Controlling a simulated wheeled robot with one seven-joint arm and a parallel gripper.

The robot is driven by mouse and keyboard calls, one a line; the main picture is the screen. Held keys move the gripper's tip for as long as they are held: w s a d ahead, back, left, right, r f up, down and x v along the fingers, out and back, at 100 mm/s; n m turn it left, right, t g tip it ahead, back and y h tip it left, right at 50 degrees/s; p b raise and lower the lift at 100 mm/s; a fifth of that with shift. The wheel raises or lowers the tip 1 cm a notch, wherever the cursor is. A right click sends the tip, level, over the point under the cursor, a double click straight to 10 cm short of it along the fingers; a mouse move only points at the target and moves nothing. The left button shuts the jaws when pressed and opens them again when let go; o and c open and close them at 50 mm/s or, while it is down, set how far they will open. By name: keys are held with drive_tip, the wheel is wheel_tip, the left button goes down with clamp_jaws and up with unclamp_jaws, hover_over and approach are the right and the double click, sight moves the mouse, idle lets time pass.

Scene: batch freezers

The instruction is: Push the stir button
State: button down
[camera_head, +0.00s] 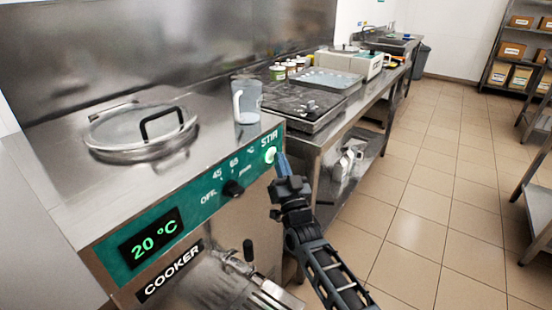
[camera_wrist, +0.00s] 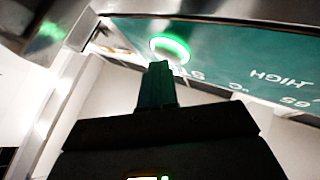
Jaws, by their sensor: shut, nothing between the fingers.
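The stir button (camera_head: 270,155) is a round, green-lit button under the word STIR, at the right end of the cooker's green front panel (camera_head: 221,180). In the wrist view the button (camera_wrist: 170,47) shows as a glowing green ring with a white rim. My gripper (camera_head: 282,163) is shut and empty, its fingertips just to the right of the button in the head view. In the wrist view my fingertips (camera_wrist: 158,68) overlap the lower edge of the ring. I cannot tell whether they touch it.
The cooker top holds a round glass lid (camera_head: 140,128) and a clear jug (camera_head: 247,101). The panel also has a black knob (camera_head: 233,188) and a display (camera_head: 151,239) reading 20 °C. A steel counter (camera_head: 338,124) with trays stands to the right. The tiled floor (camera_head: 430,180) is open at right.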

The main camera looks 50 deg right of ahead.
idle(0.5)
drive_tip(key=shift+s, duration=0.25)
drive_tip(key=s, duration=0.6)
drive_tip(key=shift+d, duration=0.15)
idle(0.3)
drive_tip(key=c, duration=1.9)
unclamp_jaws()
